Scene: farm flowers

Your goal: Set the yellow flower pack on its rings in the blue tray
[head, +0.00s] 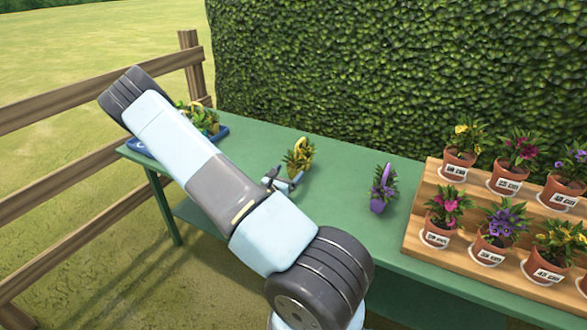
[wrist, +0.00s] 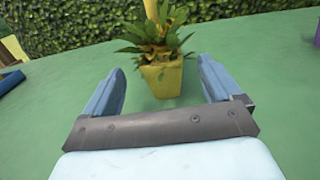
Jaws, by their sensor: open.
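The yellow flower pack (head: 298,157) stands upright on the green table, with green leaves and a yellow handle rising above it. In the wrist view its yellow pot (wrist: 162,80) is just beyond and between the fingertips. My gripper (wrist: 160,80) is open and empty, with one blue finger on each side of the pot's line. In the head view my gripper (head: 283,180) is low beside the pack, partly hidden by my arm. The blue tray (head: 138,147) is at the table's far left end, largely hidden behind my arm, with plants in it. Its rings cannot be seen.
A purple flower pack (head: 379,197) stands on the table (head: 335,210) to the right. A wooden stepped stand (head: 420,224) with several labelled pots fills the right end. A hedge (head: 400,70) rises behind, and a wooden fence (head: 60,110) is at the left. The table between the packs is clear.

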